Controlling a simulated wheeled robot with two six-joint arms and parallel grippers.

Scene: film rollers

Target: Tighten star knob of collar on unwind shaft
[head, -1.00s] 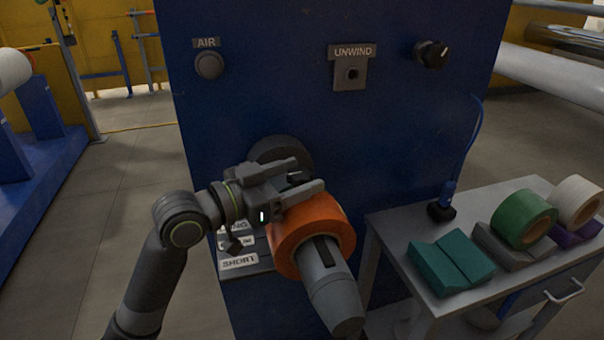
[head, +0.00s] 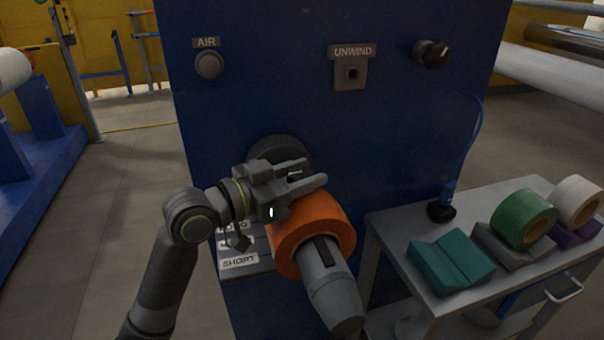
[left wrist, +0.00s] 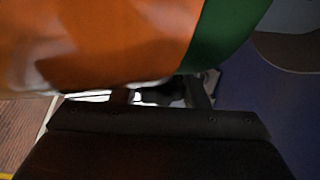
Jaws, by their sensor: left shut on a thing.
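An orange roll (head: 318,220) is on the unwind shaft (head: 330,290), whose grey tapered end points toward me. My left gripper (head: 315,172) is just behind the roll, between it and the blue panel, with its fingers pointing right. It is shut on a small dark thing (left wrist: 160,93), which shows between the fingers in the left wrist view and looks like the star knob; its shape is unclear. In that view the orange roll (left wrist: 95,45) fills the upper left and a green curved part (left wrist: 222,38) sits beside it, perhaps the collar. The collar is hidden in the head view.
The blue machine panel (head: 300,110) stands behind, with an AIR button (head: 208,65), an UNWIND socket (head: 351,74) and a black knob (head: 432,54). A grey cart (head: 400,215) at the right bears rolls and blocks. A labelled plate (head: 240,262) is under my arm.

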